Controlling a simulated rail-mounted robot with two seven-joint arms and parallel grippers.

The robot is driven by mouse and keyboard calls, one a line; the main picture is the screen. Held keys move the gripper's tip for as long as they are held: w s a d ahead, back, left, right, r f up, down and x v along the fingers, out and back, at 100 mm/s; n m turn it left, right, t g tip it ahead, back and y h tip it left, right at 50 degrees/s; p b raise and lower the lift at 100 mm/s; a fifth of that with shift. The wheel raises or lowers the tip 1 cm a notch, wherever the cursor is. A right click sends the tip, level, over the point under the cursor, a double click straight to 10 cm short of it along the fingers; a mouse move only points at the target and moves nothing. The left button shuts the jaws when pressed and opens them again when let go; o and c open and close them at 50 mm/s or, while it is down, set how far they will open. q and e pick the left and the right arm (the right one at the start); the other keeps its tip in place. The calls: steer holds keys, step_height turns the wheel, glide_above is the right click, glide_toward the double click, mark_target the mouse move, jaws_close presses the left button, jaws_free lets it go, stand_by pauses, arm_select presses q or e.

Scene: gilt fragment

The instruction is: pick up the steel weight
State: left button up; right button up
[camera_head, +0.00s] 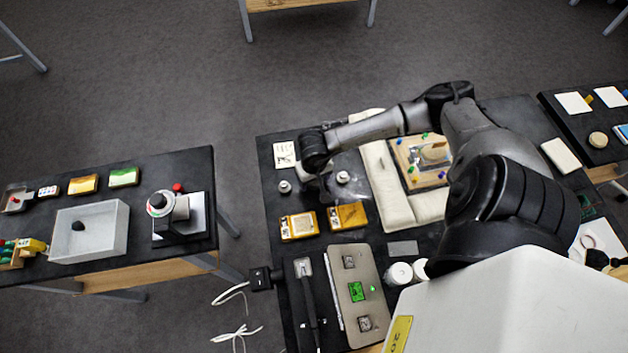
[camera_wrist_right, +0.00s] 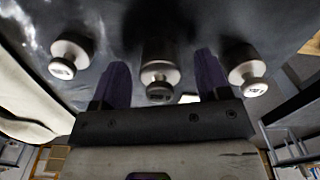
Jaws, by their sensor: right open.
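Three shiny steel weights with knobs stand on the black table. In the right wrist view one weight (camera_wrist_right: 160,70) shows in the middle, between my fingertips. The others stand to the left (camera_wrist_right: 70,57) and right (camera_wrist_right: 246,70), outside the fingers. My right gripper (camera_wrist_right: 162,82) is open, with dark purple fingers and nothing clamped. I cannot tell whether the fingers reach around the middle weight. In the head view the right gripper (camera_head: 326,188) is low over the table, between a left weight (camera_head: 285,186) and a right weight (camera_head: 343,177); it hides the middle one. My left gripper is not in view.
Two yellow-orange boxes (camera_head: 299,226) (camera_head: 348,216) lie just in front of the weights. A white card (camera_head: 285,154) lies behind. A cream padded piece (camera_head: 378,180) and a wooden board with pegs (camera_head: 410,150) are to the right. A separate table (camera_head: 140,178) stands left.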

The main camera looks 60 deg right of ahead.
steer(key=shift+f, duration=0.1)
steer(key=c, duration=1)
